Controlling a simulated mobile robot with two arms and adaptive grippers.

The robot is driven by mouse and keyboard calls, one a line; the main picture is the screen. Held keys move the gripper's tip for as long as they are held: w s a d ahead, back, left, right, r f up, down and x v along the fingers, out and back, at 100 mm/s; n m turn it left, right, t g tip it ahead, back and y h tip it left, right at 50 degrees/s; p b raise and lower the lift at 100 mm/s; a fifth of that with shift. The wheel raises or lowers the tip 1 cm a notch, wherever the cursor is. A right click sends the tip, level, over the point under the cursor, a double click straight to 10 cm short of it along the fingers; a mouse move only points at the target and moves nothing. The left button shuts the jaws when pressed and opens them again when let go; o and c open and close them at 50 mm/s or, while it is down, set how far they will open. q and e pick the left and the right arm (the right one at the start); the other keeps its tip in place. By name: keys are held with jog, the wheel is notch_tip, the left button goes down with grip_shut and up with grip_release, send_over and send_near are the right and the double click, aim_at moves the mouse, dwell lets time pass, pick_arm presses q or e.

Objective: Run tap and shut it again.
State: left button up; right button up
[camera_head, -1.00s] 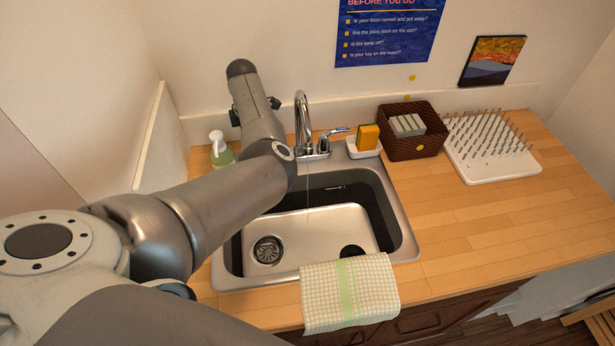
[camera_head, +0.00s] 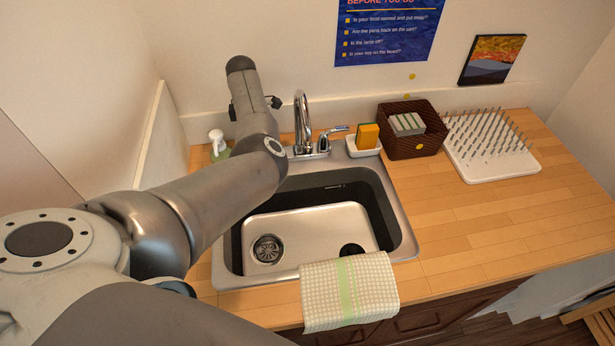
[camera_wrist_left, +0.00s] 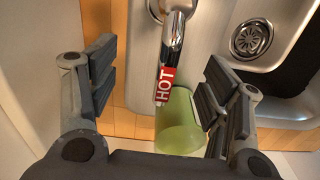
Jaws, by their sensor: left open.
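The chrome tap (camera_head: 303,122) stands at the back of the sink, with its blue-marked lever (camera_head: 335,131) on the right. No water shows under the spout now. In the left wrist view the lever with a red HOT label (camera_wrist_left: 168,62) lies between the open fingers of my left gripper (camera_wrist_left: 160,85), with a gap on both sides. In the head view this lever is hidden behind my left arm, and my left gripper (camera_head: 254,104) shows only in part beside the tap. My right gripper is out of view.
A soap bottle (camera_head: 217,143) stands left of the sink (camera_head: 400,215); its green body (camera_wrist_left: 178,125) shows close to my left fingers. A sponge (camera_head: 367,136), a brown basket (camera_head: 410,148) and a spiked drying rack (camera_head: 490,160) stand to the right. A cloth (camera_head: 349,290) hangs over the front edge.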

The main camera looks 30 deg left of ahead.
pick_arm(q)
notch_tip(320, 180, up, 5)
jog(key=p, duration=0.4)
jog(key=shift+r+p, duration=0.15)
jog(key=shift+p, duration=0.2)
jog(key=shift+r+b, duration=0.3)
jog(key=shift+b, duration=0.05)
jog(key=shift+r, duration=0.55)
jog(key=shift+s+f, duration=0.1)
